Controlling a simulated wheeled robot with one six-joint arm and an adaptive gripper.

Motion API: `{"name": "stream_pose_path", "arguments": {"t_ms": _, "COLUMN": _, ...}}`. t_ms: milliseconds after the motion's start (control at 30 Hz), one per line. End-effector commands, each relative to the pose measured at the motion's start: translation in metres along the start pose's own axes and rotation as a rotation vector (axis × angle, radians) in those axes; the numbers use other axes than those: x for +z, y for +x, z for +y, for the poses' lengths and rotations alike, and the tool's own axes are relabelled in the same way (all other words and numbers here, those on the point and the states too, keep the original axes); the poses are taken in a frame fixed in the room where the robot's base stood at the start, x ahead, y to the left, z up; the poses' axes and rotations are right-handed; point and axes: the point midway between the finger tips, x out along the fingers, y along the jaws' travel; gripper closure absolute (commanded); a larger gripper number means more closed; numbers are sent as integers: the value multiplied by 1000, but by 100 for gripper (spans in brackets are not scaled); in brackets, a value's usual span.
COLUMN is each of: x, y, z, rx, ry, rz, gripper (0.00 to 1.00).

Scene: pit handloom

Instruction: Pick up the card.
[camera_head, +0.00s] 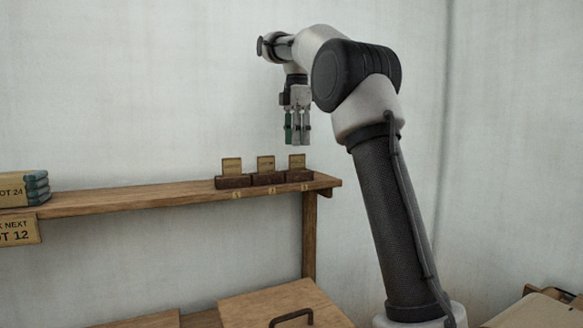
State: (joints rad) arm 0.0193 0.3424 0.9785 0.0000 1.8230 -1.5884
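Three small tan cards stand upright in dark brown blocks on a wooden shelf: a left card (232,166), a middle card (265,163) and a right card (297,161). They carry printing too small to read. Which one is the task's card I cannot tell. My gripper (296,138) points down in the air above the right card, apart from it. Its fingers look close together, with a green part at the left side. From this view I cannot tell whether they are open or shut.
The wooden shelf (130,197) has bare room left of the blocks. Below is a wooden lid (275,300) with a dark handle (291,318). A pale wall stands behind.

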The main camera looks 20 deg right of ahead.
Motion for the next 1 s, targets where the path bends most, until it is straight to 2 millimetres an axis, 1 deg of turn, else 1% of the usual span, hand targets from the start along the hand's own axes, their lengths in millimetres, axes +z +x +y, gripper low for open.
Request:
{"name": "stream_pose_path", "arguments": {"t_ms": 33, "x": 0, "y": 6, "z": -1, "rx": -2, "ry": -1, "rz": 0, "gripper": 67}}
{"name": "stream_pose_path", "arguments": {"t_ms": 233, "x": 0, "y": 26, "z": 0, "rx": -1, "ry": 0, "rz": 0, "gripper": 67}}
{"name": "stream_pose_path", "arguments": {"t_ms": 400, "x": 1, "y": 53, "z": 1, "rx": -1, "ry": 1, "rz": 0, "gripper": 67}}
{"name": "stream_pose_path", "arguments": {"t_ms": 500, "x": 1, "y": 64, "z": 1, "rx": 1, "ry": 1, "rz": 0, "gripper": 67}}
{"name": "stream_pose_path", "arguments": {"t_ms": 600, "x": 1, "y": 69, "z": 1, "rx": 2, "ry": 2, "rz": 0, "gripper": 67}}
{"name": "stream_pose_path", "arguments": {"t_ms": 767, "x": 1, "y": 69, "z": 1, "rx": 2, "ry": 2, "rz": 0, "gripper": 67}}
{"name": "stream_pose_path", "arguments": {"t_ms": 833, "x": 1, "y": 69, "z": 2, "rx": 2, "ry": 2, "rz": 0, "gripper": 76}}
{"name": "stream_pose_path", "arguments": {"t_ms": 967, "x": 1, "y": 69, "z": 2, "rx": 2, "ry": 2, "rz": 0, "gripper": 100}}
{"name": "stream_pose_path", "arguments": {"t_ms": 1000, "x": 1, "y": 69, "z": 2, "rx": 2, "ry": 2, "rz": 0, "gripper": 100}}
